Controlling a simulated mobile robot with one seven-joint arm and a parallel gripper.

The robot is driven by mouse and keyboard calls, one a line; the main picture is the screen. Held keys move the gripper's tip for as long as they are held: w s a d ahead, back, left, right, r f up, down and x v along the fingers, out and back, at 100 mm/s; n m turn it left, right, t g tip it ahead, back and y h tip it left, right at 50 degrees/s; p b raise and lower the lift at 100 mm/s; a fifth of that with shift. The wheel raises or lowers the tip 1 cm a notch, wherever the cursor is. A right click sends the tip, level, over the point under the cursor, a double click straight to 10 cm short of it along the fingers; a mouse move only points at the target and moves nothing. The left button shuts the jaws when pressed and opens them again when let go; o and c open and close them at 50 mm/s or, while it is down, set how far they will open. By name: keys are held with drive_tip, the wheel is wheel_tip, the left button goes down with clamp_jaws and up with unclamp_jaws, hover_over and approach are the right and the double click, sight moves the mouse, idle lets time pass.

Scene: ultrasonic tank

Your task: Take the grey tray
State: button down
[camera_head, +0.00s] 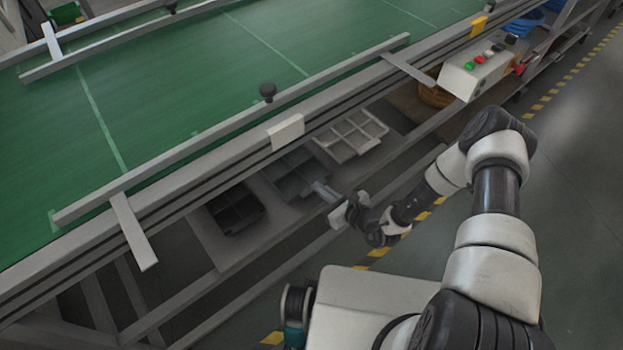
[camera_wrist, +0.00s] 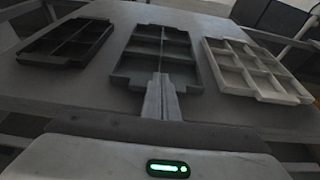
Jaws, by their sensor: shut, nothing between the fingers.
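The grey tray (camera_head: 293,176) lies on the shelf under the conveyor, between a black tray and a light tray. It is divided into several compartments. In the wrist view the grey tray (camera_wrist: 187,47) is in the middle, straight ahead of my gripper. My gripper (camera_head: 318,187) reaches in from the right, at the near edge of the grey tray. In the wrist view my gripper (camera_wrist: 161,80) has its fingers together, with the tips at or over the tray's near edge. I cannot tell whether they touch it. Nothing shows between the fingers.
The black tray (camera_head: 236,210) lies left and the light tray (camera_head: 350,136) right on the same shelf (camera_head: 205,243). The conveyor frame (camera_head: 284,132) runs above them. A control box (camera_head: 474,75) with buttons is on the right. The floor (camera_head: 575,190) at right is clear.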

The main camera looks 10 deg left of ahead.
sight(300, 174)
drive_tip(key=w+a, duration=0.2)
drive_tip(key=w+a+b, duration=0.1)
drive_tip(key=w+a, duration=0.1)
drive_tip(key=a, duration=0.1)
drive_tip(key=w+a+f+b, duration=0.1)
drive_tip(key=w+a, duration=0.1)
drive_tip(key=a, duration=0.1)
drive_tip(key=shift+w, duration=0.4)
drive_tip(key=shift+f, duration=0.35)
drive_tip(key=shift+s+d+f, duration=0.1)
drive_tip(key=shift+s+d, duration=0.05)
drive_tip(key=s+d+p, duration=0.1)
drive_tip(key=s+d, duration=0.2)
drive_tip(key=s+d+p, duration=0.2)
drive_tip(key=s+d, duration=0.1)
drive_tip(key=shift+d, duration=0.4)
drive_tip(key=shift+s+d+f, duration=0.15)
drive_tip(key=shift+s+d, duration=0.05)
drive_tip(key=shift+r+p, duration=0.8)
drive_tip(key=shift+p, duration=0.1)
drive_tip(key=shift+w, duration=0.1)
